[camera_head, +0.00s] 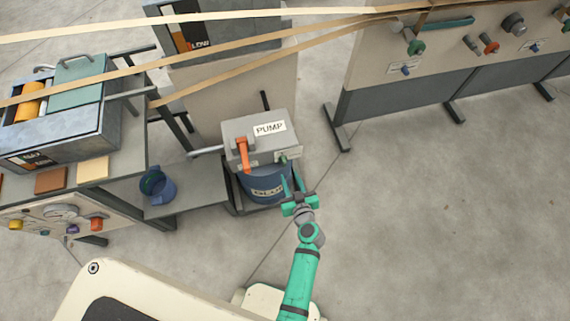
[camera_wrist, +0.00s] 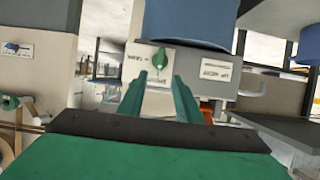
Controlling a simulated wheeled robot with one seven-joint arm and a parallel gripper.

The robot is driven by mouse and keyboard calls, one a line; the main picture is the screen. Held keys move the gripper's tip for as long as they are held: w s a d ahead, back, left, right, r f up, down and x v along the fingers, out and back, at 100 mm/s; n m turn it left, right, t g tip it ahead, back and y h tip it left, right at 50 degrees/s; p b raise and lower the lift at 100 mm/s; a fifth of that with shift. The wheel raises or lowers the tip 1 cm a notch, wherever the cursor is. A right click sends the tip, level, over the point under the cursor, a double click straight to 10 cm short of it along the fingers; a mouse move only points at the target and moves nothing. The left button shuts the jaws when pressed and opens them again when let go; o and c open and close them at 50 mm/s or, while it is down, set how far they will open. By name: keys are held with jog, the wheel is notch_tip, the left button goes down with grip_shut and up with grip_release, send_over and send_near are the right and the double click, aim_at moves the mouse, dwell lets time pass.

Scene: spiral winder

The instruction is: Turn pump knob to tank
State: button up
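The pump (camera_head: 257,135) is a grey box with a "PUMP" label, on top of a blue drum (camera_head: 266,190). Its small green knob (camera_head: 283,158) is on the front face, right of an orange lever (camera_head: 243,152). My gripper (camera_head: 293,184) is in front of the pump, just below the knob in the head view. In the wrist view its green fingers (camera_wrist: 160,82) are apart with nothing between them, and the knob shows just beyond the gap.
A bench on the left holds a machine (camera_head: 60,125) with an orange roller. A blue bucket (camera_head: 157,186) stands on a low shelf left of the pump. A panel wall with knobs (camera_head: 450,60) is at upper right. Tan strips cross the top. The floor (camera_head: 440,220) at right is clear.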

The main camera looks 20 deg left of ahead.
aim_at(285, 163)
jog(key=x, duration=0.9)
jog(key=shift+d, duration=0.1)
jog(key=shift+d, duration=0.1)
grip_shut()
